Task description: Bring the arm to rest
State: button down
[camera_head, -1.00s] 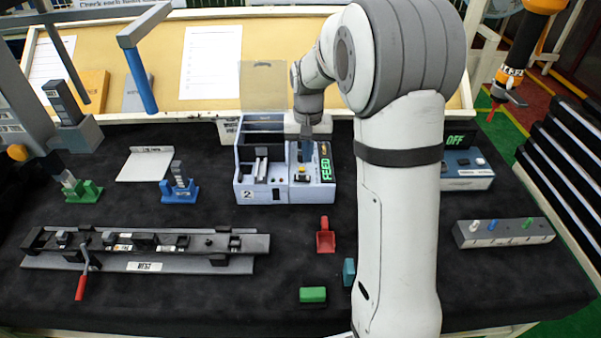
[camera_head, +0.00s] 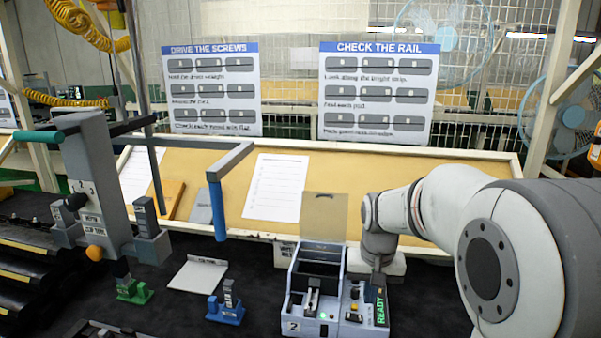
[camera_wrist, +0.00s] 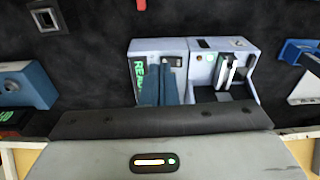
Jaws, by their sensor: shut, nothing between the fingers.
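My arm reaches in from the right of the head view and bends down at the wrist. My gripper (camera_head: 377,284) is shut and empty, pointing down over the right part of the grey-blue machine (camera_head: 301,327). In the wrist view, my gripper's blue-grey fingers (camera_wrist: 158,85) lie together in front of the same machine (camera_wrist: 200,66). The machine's green display (camera_head: 381,305) reads READY. Whether the fingertips touch the machine cannot be told.
A blue holder (camera_head: 226,312), a green holder (camera_head: 134,291) and a white plate (camera_head: 198,274) stand left of the machine. A grey frame with a blue hanging bar (camera_head: 217,208) overhangs the table at left. Instruction boards (camera_head: 379,92) stand behind.

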jog(key=s+r+n+t, duration=0.1)
jog(key=s+r+t, duration=0.1)
jog(key=s, duration=1.7)
jog(key=shift+s+a+r+n, duration=0.2)
jog(key=shift+s+r+n, duration=0.1)
jog(key=shift+r, duration=0.1)
